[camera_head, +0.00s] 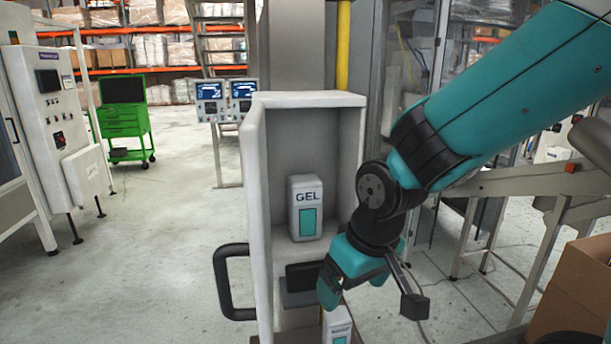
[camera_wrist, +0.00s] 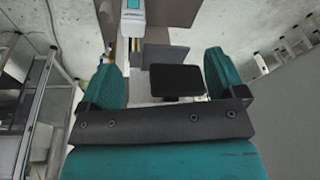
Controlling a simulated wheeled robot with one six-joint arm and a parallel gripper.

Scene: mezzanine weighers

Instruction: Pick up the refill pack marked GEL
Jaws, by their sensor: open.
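The refill pack marked GEL (camera_head: 306,207) is a pale upright box with a teal panel. It stands on the upper shelf of an open-fronted white cabinet (camera_head: 257,200). My gripper (camera_head: 345,285) is below and to the right of it, in front of the cabinet and apart from the pack. In the wrist view my gripper (camera_wrist: 165,70) has its two teal fingers spread wide, with no pack between them. A pale pack with a teal panel (camera_wrist: 134,8) shows at the top edge there; I cannot read its label.
A second pale pack (camera_head: 338,328) stands lower, partly cut off. A dark block (camera_head: 302,275) sits beside my gripper. A black handle (camera_head: 222,285) juts left from the cabinet. Cardboard boxes (camera_head: 575,290) and a grey frame (camera_head: 540,180) stand right.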

